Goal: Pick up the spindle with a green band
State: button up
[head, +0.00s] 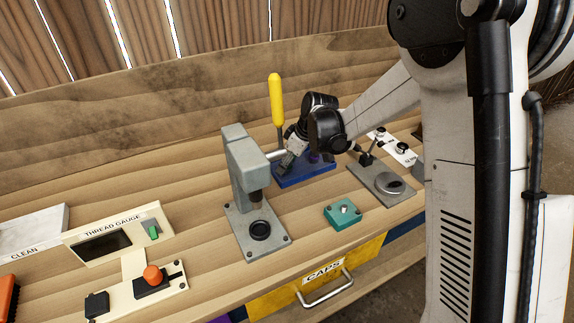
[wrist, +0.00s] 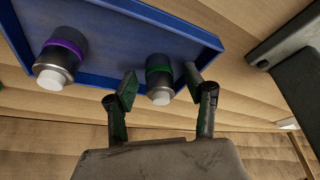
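The spindle with a green band (wrist: 159,65) stands in the blue tray (wrist: 120,84) in the wrist view. It has a dark body and a pale round tip. My gripper (wrist: 160,83) is open, with one finger on each side of this spindle. I cannot tell whether either finger touches it. A spindle with a purple band (wrist: 66,50) is in the same tray, to the left and outside the fingers. In the head view my gripper (head: 289,160) is low over the blue tray (head: 300,178), and the green-banded spindle cannot be made out there.
A grey press (head: 240,170) with a yellow handle (head: 276,98) stands close to the left of the tray. A stand with a round plate (head: 388,185) is to the right, and a teal block (head: 342,213) is in front. A thread gauge (head: 118,235) stands farther left.

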grip_shut()
jog(key=shift+r, duration=0.1)
